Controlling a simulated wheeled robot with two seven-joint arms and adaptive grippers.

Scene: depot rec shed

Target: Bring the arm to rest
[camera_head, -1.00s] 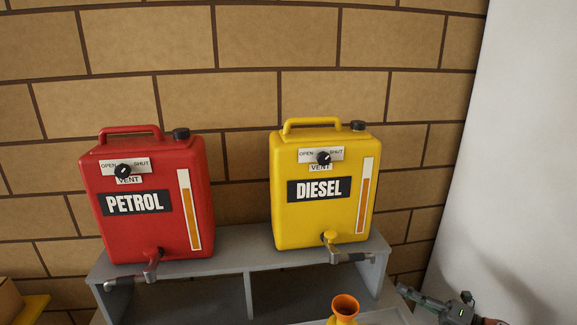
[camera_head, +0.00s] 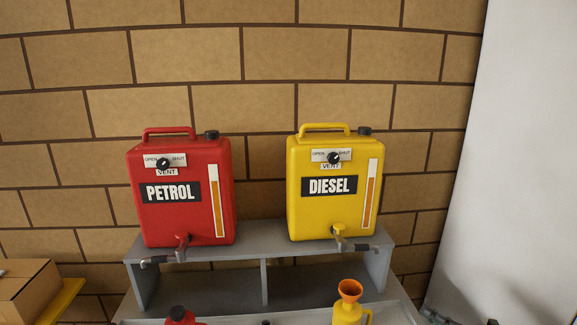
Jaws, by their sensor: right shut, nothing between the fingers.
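My right gripper (camera_head: 434,316) shows only in part at the bottom right edge of the head view, low beside the grey bench. It is shut and empty, apart from the cans and the tanks. Most of my right arm is cut off by the picture's lower edge. My left gripper is not in view.
A red PETROL tank (camera_head: 184,215) and a yellow DIESEL tank (camera_head: 318,218) stand upright on a grey shelf (camera_head: 264,256), each with a vent knob and a tap. Below are a yellow can (camera_head: 347,314) with an orange funnel (camera_head: 349,289) and a red can (camera_head: 180,316). A cardboard box (camera_head: 25,285) is at left.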

